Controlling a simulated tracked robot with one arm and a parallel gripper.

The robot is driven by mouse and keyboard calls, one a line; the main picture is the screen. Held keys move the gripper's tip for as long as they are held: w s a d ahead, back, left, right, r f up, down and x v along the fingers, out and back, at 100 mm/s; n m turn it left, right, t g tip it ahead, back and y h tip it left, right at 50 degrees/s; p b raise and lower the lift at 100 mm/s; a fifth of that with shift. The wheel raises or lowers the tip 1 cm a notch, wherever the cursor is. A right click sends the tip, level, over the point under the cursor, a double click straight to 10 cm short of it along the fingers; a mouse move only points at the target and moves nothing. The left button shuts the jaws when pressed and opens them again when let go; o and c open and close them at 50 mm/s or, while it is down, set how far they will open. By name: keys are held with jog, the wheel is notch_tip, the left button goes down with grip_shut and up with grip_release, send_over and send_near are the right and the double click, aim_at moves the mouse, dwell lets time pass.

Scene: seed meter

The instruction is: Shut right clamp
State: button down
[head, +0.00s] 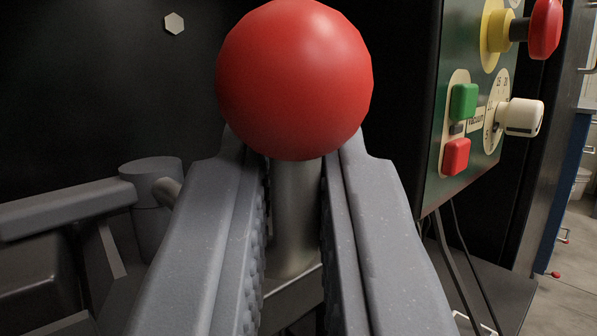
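A glossy red ball knob (295,80) is at the top middle of the head view. A grey metal shaft (296,215) runs down from it and is the handle that shows of the clamp. My gripper (296,165) has one finger on each side of this shaft, just below the ball. The ball hides part of the fingertips. The fingers are apart with the shaft between them. I cannot tell whether both pads press on it. The rest of the clamp is mostly hidden behind my fingers.
A green control panel (432,180) at right carries a green button (463,101), a red button (456,156), a white dial (521,117) and a red knob (545,28) on yellow. Grey machine parts (70,208) are at left. A dark wall stands behind.

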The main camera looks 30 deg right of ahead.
jog(key=shift+s+a+r, duration=0.25)
jog(key=shift+a+r, duration=0.3)
jog(key=shift+a, duration=0.2)
jog(key=c, duration=1.6)
grip_release()
jog(key=shift+o, duration=0.2)
jog(key=shift+s+r, duration=0.3)
jog(key=shift+s, duration=0.15)
jog(key=shift+w+d+f, duration=0.2)
jog(key=shift+w+f, duration=0.1)
jog(key=shift+f, duration=0.2)
jog(key=shift+f, duration=0.1)
jog(key=p+v, duration=0.1)
jog(key=v, duration=1.2)
jog(key=shift+s+a+f+p, duration=0.15)
jog(key=shift+s+f+p, duration=0.05)
jog(key=shift+s+p, duration=0.1)
